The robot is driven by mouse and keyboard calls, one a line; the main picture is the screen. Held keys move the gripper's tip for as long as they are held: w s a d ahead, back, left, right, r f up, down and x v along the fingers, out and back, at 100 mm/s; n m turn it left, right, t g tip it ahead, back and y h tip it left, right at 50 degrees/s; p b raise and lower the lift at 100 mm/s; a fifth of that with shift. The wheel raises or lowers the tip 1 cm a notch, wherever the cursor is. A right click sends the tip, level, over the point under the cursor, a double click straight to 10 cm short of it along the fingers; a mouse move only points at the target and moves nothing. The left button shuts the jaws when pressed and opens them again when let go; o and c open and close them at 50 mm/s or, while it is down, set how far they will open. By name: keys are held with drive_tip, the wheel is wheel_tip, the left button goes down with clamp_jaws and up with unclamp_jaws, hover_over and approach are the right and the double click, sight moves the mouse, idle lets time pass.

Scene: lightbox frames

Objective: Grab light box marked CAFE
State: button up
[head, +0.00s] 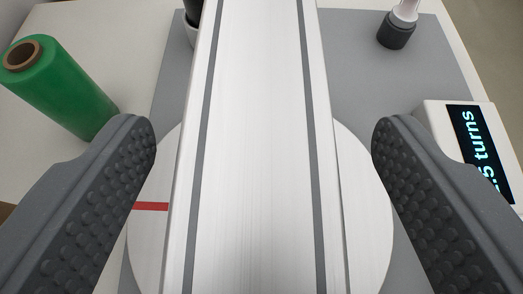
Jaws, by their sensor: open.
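A long white body with two thin grey lines along it (255,150) runs down the middle of the head view, from the top edge to the bottom. It may be the light box seen along a narrow side, but no CAFE lettering shows. My gripper (263,135) is open, with one dark, studded finger on each side of the white body. Visible gaps separate both fingers from it. Its ends run out of the picture.
A white round plate (370,220) with a red mark lies below, on a grey mat (365,85). A display reading "turns" (480,145) stands close beyond the right finger. A dark-based post (397,30) stands back right.

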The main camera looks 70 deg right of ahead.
clamp_jaws()
idle(0.4)
